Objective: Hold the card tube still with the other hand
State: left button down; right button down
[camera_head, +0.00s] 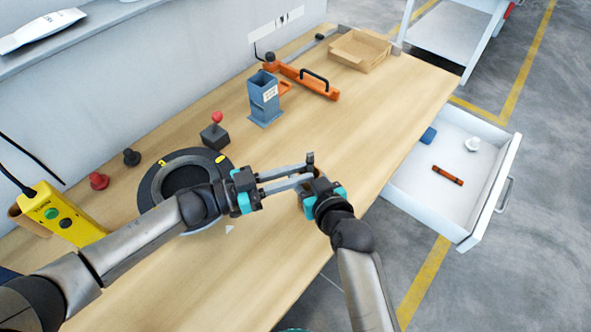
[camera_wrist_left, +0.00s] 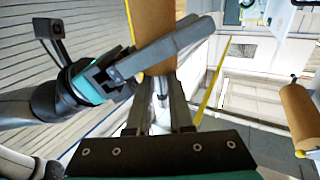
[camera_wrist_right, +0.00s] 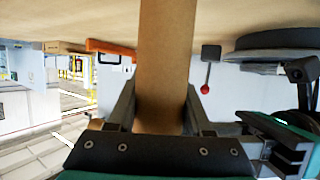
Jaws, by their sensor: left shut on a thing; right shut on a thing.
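The brown card tube shows in the right wrist view (camera_wrist_right: 165,55), standing between the two fingers of my right gripper (camera_wrist_right: 160,112), which is shut on it. In the left wrist view the tube (camera_wrist_left: 153,30) lies at the fingertips of my left gripper (camera_wrist_left: 158,85), with a grey finger of the right gripper across it. The left gripper is shut on the tube; its exact contact is partly hidden. In the head view my left gripper (camera_head: 306,172) and right gripper (camera_head: 308,186) meet above the bench's front edge and hide most of the tube.
A dark ring-shaped coil (camera_head: 150,190) lies on the bench left of the grippers. An open drawer (camera_head: 400,200) is at right.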

pick_arm(q)
jog(key=shift+s+a+f, duration=0.1)
jog(key=shift+s+f, duration=0.1)
jog(key=shift+f, duration=0.5)
pick_arm(e)
jog(key=shift+a, duration=0.1)
pick_arm(q)
jog(key=c, duration=0.7)
grip_release()
jog(key=shift+f, duration=0.1)
jog(key=shift+c, duration=0.2)
pick_arm(e)
jog(key=shift+r, duration=0.1)
jog(key=shift+d, duration=0.45)
jog(key=shift+a, duration=0.35)
pick_arm(q)
jog(key=r+v, duration=0.1)
jog(key=v, duration=0.6)
jog(key=shift+a, duration=0.45)
